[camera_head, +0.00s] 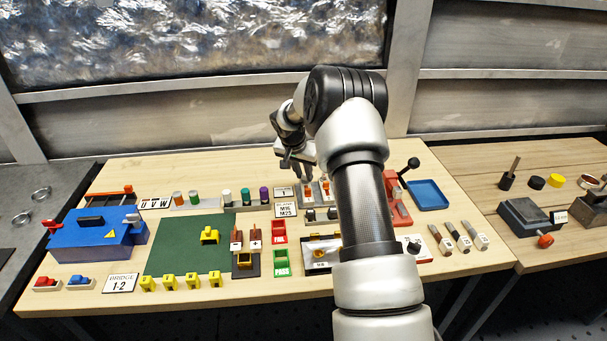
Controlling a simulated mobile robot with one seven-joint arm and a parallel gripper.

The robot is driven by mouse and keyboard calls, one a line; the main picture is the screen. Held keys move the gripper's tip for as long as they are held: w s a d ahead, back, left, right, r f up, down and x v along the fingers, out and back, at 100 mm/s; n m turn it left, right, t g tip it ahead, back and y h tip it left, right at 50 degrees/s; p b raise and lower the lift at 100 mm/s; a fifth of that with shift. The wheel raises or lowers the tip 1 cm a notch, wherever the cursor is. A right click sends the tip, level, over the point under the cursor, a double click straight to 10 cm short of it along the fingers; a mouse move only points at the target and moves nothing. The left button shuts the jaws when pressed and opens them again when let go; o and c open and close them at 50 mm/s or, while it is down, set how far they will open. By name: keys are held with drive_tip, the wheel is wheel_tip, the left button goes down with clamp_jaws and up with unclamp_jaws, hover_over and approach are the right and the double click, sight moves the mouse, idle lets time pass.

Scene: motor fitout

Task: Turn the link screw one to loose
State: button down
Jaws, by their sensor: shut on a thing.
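My gripper (297,172) points down at the back middle of the bench, over a small grey and orange fixture (326,188) beside a plate marked 1 (284,191). Its fingers are shut on a small part at the left side of this fixture, seemingly link screw one. The part is mostly hidden by the fingers and too small to make out. I cannot tell which way the screw is turned. My forearm covers the area just right of the fixture.
A row of coloured cylinders (245,196) stands left of my gripper. A blue box (97,233), a green mat (165,258) and red and green bins (280,231) lie further left and forward. A red lever device (397,205) and blue tray (428,194) stand right of my arm.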

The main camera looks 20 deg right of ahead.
sight(308, 190)
drive_tip(key=n, duration=0.2)
drive_tip(key=n+y, duration=0.1)
drive_tip(key=shift+s+d+n+t, duration=0.15)
drive_tip(key=shift+n+t, duration=0.15)
drive_tip(key=shift+n, duration=0.1)
drive_tip(key=shift+d+n+y+p, duration=0.1)
drive_tip(key=shift+n+y+p, duration=0.4)
drive_tip(key=shift+n, duration=0.8)
drive_tip(key=c, duration=1.6)
unclamp_jaws()
drive_tip(key=shift+o, duration=0.2)
drive_tip(key=shift+r, duration=0.1)
drive_tip(key=s+v, duration=0.1)
drive_tip(key=v, duration=1.6)
drive_tip(key=shift+d, duration=0.1)
